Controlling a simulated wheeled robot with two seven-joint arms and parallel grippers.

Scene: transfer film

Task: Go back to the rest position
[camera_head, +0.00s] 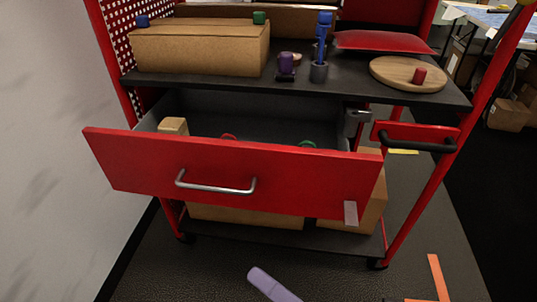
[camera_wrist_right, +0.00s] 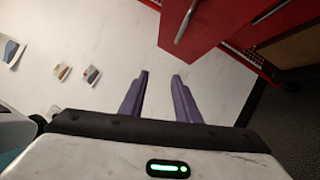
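My right gripper shows at the bottom of the head view as one purple finger (camera_head: 272,284), low in front of the cart. In the right wrist view both purple fingers (camera_wrist_right: 161,76) stand apart with nothing between them. My left gripper is out of view. The red drawer (camera_head: 135,163) of the cart is pulled open, with a silver handle (camera_head: 215,187) on its front. Inside are a tan block (camera_head: 173,126), a red item (camera_head: 228,137) and a green item (camera_head: 306,144), both mostly hidden by the drawer front.
The black cart top (camera_head: 225,83) holds a cardboard box (camera_head: 200,50), a purple item (camera_head: 286,63), a blue tool in a holder (camera_head: 319,70) and a round wooden board (camera_head: 390,76). More boxes (camera_head: 245,216) sit on the lower shelf. Floor shows in front.

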